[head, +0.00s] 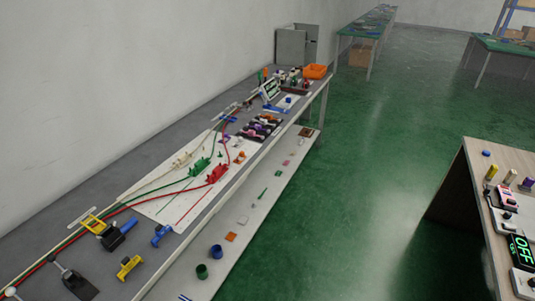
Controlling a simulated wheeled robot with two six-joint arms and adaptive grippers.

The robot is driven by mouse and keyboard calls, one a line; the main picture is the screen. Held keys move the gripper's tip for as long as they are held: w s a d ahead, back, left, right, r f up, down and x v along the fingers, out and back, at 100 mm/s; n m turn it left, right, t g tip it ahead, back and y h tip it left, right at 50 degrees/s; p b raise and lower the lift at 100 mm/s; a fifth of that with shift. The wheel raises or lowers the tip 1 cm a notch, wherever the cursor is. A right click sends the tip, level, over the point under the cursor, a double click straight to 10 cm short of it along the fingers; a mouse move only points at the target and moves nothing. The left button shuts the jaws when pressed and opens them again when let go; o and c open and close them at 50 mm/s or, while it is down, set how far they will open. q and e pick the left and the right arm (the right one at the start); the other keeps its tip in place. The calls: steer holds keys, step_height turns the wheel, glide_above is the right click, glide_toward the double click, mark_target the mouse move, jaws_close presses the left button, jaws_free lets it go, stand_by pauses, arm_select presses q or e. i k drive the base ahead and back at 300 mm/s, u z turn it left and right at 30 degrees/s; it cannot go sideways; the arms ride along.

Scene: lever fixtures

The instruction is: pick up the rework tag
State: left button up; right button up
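I cannot tell for certain which thing is the rework tag. A small flat orange square (231,236) lies on the pale lower shelf of the long bench, in the lower middle of the head view. A smaller flat pink piece (286,163) lies farther along that shelf, and a pale piece (243,219) lies just beyond the orange square. No writing is readable on any of them. Neither of my grippers shows in the head view, and nothing in view is being held.
The grey bench (122,174) runs along the wall with red, green and white cabled connectors on a white board (157,208). A blue cup (216,252) and green cup (202,271) stand near the orange square. A wooden table (482,165) stands right. Green floor between is clear.

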mark_target(242, 156)
steer(key=z, duration=0.55)
steer(key=i, duration=0.75)
steer(key=z, duration=0.25)
